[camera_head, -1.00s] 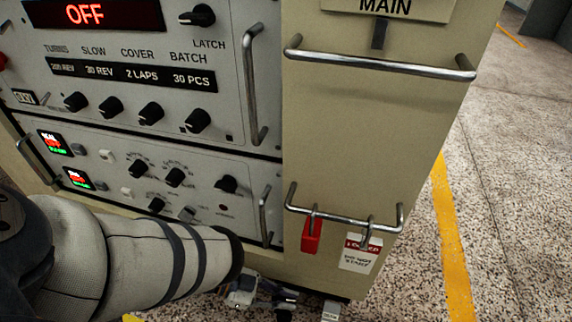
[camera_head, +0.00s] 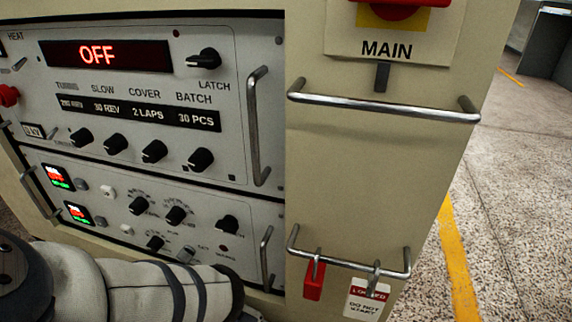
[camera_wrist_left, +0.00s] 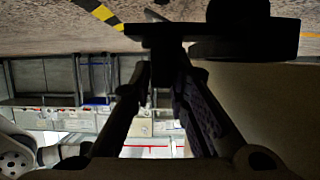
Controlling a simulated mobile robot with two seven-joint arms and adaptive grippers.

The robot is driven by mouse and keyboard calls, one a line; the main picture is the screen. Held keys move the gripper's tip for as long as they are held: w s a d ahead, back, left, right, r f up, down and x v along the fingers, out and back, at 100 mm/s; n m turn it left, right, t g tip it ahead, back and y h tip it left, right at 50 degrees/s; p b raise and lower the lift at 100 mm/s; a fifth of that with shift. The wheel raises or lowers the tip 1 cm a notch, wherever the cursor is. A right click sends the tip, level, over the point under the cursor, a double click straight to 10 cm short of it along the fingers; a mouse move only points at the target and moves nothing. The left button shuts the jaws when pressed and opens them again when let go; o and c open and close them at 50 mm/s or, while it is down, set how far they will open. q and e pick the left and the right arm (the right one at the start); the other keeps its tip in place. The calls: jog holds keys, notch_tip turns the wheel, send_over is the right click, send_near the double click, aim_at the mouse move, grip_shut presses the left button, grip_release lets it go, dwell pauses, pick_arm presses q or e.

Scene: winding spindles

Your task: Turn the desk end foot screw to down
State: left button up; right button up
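The foot screw cannot be made out for certain. In the left wrist view, a dark round disc (camera_wrist_left: 243,42) with a narrower round part sits near the top against the cabinet's shaded side (camera_wrist_left: 275,90); it may be a foot. My left gripper (camera_wrist_left: 160,66) is a dark silhouette with its fingers converging close to a dark flat bar left of the disc. Contact and grip are hidden by shadow. In the head view my left arm (camera_head: 130,290) reaches in low from the left, its hand out of sight below the picture. My right gripper is not in view.
The beige cabinet (camera_head: 370,180) fills the head view, with metal handles (camera_head: 385,108), a control panel (camera_head: 135,165), a red lock (camera_head: 314,280) and a white tag (camera_head: 366,298). Speckled floor with a yellow line (camera_head: 455,250) is open at right.

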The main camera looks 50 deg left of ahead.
pick_arm(q)
jog(key=shift+o, duration=0.6)
jog(key=shift+s+a+f, duration=0.2)
jog(key=shift+a+f, duration=0.05)
jog(key=shift+w+d+r, duration=0.1)
jog(key=shift+w, duration=0.1)
jog(key=v, duration=1.2)
jog(key=shift+o, duration=0.5)
jog(key=shift+r, duration=0.1)
